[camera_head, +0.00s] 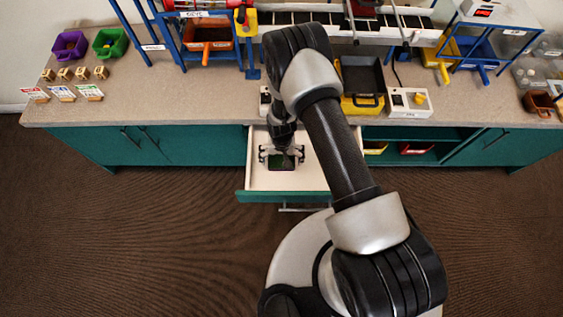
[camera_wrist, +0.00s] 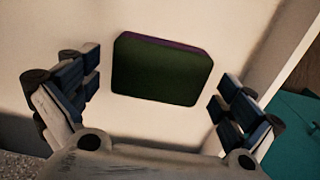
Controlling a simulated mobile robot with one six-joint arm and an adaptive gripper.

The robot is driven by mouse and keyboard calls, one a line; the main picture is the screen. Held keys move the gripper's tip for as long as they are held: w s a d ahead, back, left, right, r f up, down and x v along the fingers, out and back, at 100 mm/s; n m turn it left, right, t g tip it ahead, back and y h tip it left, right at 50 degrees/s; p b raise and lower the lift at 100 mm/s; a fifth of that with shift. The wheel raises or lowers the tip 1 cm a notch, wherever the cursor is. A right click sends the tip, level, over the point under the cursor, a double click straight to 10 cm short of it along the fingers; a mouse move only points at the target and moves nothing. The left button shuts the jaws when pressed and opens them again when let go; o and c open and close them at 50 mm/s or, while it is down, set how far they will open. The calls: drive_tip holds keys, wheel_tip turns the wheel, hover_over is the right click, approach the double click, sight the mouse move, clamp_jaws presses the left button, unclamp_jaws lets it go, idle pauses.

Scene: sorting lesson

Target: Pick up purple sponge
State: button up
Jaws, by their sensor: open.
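The sponge (camera_wrist: 162,72) lies on the pale floor of the open drawer, with a dark green face up and a thin purple edge along its far side in the wrist view. My gripper (camera_wrist: 153,104) is open, its two pairs of blue-padded fingers apart to the left and right of the sponge. No touch between fingers and sponge shows. In the head view my gripper (camera_head: 281,158) points down inside the drawer (camera_head: 306,177), and a patch of the green sponge (camera_head: 277,162) shows between the fingers.
The drawer's walls surround my gripper, and its teal front (camera_head: 262,197) faces the floor side. The worktop (camera_head: 170,90) above holds a purple bin (camera_head: 69,45), a green bin (camera_head: 110,42), small wooden blocks and a black tray (camera_head: 362,76). An open shelf (camera_head: 440,137) lies right of the drawer.

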sight(282, 160)
drive_tip(key=shift+r, duration=0.1)
drive_tip(key=c, duration=0.7)
drive_tip(key=shift+r, duration=0.1)
wheel_tip(282, 160, up, 20)
drive_tip(key=p, duration=0.5)
